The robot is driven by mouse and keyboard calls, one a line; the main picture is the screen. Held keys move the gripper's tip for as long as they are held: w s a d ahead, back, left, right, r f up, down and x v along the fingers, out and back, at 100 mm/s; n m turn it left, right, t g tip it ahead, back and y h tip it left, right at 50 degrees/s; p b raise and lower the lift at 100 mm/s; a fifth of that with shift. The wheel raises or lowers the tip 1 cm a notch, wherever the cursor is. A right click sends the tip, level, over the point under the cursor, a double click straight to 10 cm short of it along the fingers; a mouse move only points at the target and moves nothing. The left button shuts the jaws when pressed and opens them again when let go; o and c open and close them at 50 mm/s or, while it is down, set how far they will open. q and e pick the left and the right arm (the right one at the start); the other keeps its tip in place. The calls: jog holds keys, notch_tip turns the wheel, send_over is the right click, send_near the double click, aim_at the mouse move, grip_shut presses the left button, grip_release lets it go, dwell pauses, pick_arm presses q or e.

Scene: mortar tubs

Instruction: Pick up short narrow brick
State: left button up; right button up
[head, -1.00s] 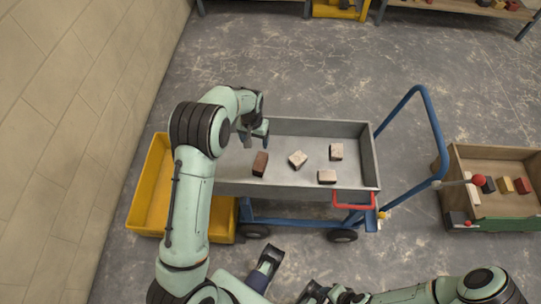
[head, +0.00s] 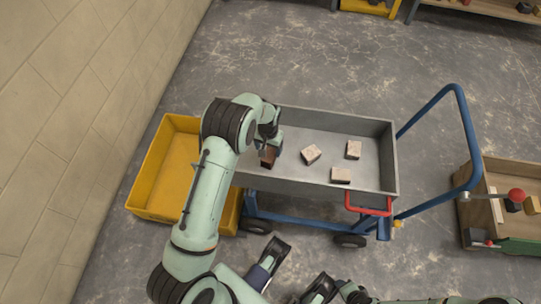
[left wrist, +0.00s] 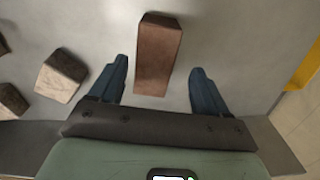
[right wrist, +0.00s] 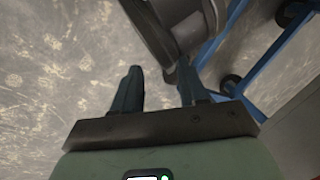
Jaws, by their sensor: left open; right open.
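A reddish-brown brick (head: 268,158) lies in the grey cart tray (head: 350,188), near its left end. My left gripper (head: 270,146) is just above it and partly covers it in the head view. In the left wrist view the brick (left wrist: 159,45) lies between the two spread fingers of the left gripper (left wrist: 158,70), with a gap on both sides. Three pale, speckled bricks lie to its right: one nearest (head: 311,154), one at the back (head: 353,149) and one at the front (head: 341,175). My right gripper (right wrist: 160,75) is open and empty over the floor.
A yellow tub (head: 155,190) stands left of the cart, by the wall. The cart has a blue push handle (head: 466,120) at its right and a red bar (head: 370,211) at its front. A wooden box (head: 480,215) with blocks stands further right. The tray's middle has free room.

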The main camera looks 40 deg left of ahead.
aim_at(270, 152)
pick_arm(q)
jog(key=f, duration=0.1)
jog(key=f+b, duration=0.1)
jog(key=f, duration=0.3)
jog(key=shift+w+d, duration=0.1)
jog(key=shift+d, duration=0.25)
jog(key=shift+r, duration=0.1)
pick_arm(e)
jog(key=shift+w+d+f+t, duration=0.2)
jog(key=shift+w+d+f, duration=0.15)
jog(key=shift+w, duration=0.2)
jog(key=shift+w+d+f+t, duration=0.2)
jog(key=shift+w+f, duration=0.2)
jog(key=shift+w, duration=0.15)
pick_arm(q)
jog(key=shift+c, duration=0.3)
jog(key=c, duration=1.3)
jog(key=shift+r, duration=0.1)
